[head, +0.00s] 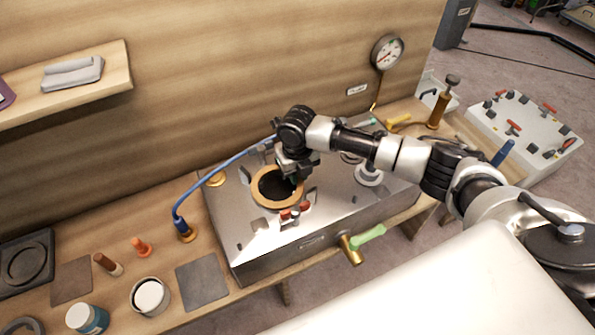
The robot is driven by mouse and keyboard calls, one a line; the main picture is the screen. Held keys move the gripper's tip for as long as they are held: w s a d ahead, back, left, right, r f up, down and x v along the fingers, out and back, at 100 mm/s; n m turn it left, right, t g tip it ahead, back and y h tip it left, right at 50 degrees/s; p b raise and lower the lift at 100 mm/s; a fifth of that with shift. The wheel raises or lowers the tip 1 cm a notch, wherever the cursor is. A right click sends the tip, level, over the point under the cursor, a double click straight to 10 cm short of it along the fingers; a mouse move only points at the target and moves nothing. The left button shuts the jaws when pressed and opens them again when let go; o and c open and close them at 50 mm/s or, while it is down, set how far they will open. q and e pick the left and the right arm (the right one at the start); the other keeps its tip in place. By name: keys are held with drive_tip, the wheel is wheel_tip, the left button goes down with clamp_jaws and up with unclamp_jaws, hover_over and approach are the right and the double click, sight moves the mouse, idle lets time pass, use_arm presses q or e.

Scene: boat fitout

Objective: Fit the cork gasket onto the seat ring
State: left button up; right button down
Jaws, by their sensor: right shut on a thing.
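The cork gasket (255,190) is a flat tan ring around a dark round opening on the left part of the steel box top. My right gripper (294,180) reaches down at the ring's right edge and is shut on the gasket. The gripper and wrist hide part of the far right rim. The seat ring does not show clearly apart from the gasket, and I cannot tell whether the gasket touches it or is just above it. My left gripper is out of view.
The steel box (245,252) has red knobs (290,213) close to the gasket. A blue hose (205,183) runs behind it. A grey pad (202,283) and a white-topped tin (150,297) stand left.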

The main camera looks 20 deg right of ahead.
drive_tip(key=shift+c, duration=2.1)
unclamp_jaws()
wheel_tip(320, 180, up, 9)
drive_tip(key=p, duration=0.8)
drive_tip(key=shift+f, duration=0.2)
